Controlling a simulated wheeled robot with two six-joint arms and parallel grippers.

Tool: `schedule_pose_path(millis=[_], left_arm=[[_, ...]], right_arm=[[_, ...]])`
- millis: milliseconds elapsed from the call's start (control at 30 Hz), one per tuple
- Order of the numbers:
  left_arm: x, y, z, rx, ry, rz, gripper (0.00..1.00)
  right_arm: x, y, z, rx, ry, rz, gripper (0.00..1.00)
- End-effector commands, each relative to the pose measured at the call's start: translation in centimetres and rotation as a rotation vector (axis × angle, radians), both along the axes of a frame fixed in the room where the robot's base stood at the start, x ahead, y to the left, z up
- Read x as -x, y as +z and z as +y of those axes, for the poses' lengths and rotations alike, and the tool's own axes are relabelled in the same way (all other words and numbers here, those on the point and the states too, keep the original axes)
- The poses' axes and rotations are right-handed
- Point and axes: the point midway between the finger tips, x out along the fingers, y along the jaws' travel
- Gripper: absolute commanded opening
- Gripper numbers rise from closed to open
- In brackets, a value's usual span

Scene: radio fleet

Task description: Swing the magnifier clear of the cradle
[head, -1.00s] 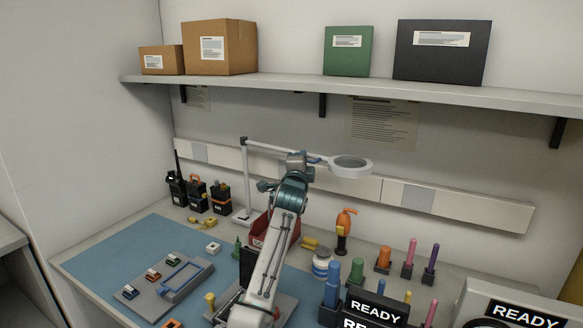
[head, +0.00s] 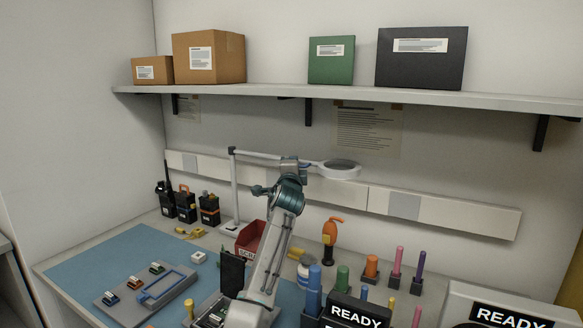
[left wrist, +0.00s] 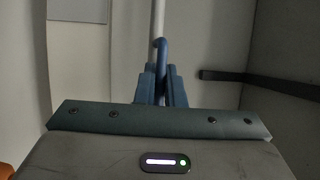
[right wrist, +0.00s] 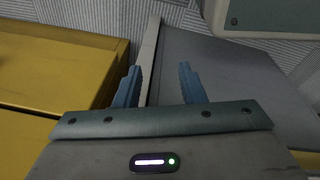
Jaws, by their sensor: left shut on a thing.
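The magnifier has a white ring (head: 339,176) on a white jointed arm (head: 258,154), carried by an upright post (head: 235,195) at the back of the bench. My left gripper (head: 302,165) is at the arm beside the ring. In the left wrist view its fingers (left wrist: 161,80) are closed on a blue handle (left wrist: 160,52) on the white bar. A grey base (head: 190,313), likely the cradle, with a dark upright panel (head: 232,272) is partly hidden behind my left arm. My right gripper (right wrist: 160,80) is open and empty in the right wrist view; it is outside the head view.
Radios (head: 186,206) stand at the back left, beside the post. A red bin (head: 250,238), an orange-handled tool (head: 330,240) and colored pegs (head: 371,268) stand around my left arm. A grey tray (head: 150,295) lies on the blue mat (head: 100,258). A shelf (head: 350,97) runs above.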

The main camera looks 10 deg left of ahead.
Motion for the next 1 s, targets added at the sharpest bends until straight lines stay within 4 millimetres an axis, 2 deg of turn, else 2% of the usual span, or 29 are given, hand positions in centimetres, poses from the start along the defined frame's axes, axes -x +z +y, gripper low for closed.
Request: schedule_pose_path(millis=[33,233,267,300,367,1000], left_arm=[[0.03,0.7,0.02,-0.002,0.0,-0.01,0.0],[0.05,0.87,0.02,-0.001,-0.001,-0.013,0.0],[0.05,0.89,0.01,-0.001,-0.001,-0.013,0.13],[0.04,0.9,0.01,-0.001,-0.001,-0.013,0.21],[0.04,0.83,0.01,-0.001,-0.001,-0.012,0.3],[0.12,0.13,-0.13,0.002,-0.002,0.0,0.3]], right_arm=[[0.01,0.07,0.0,0.0,0.0,0.0,0.36],[0.03,0.07,-0.02,0.0,0.0,0.0,0.36],[0.03,0.07,-0.02,0.0,0.0,0.0,0.36],[0.04,0.07,-0.02,0.0,0.0,0.0,0.36],[0.05,0.05,-0.02,0.0,0.0,0.001,0.36],[0.01,0.15,-0.02,0.0,0.0,-0.005,0.36]])
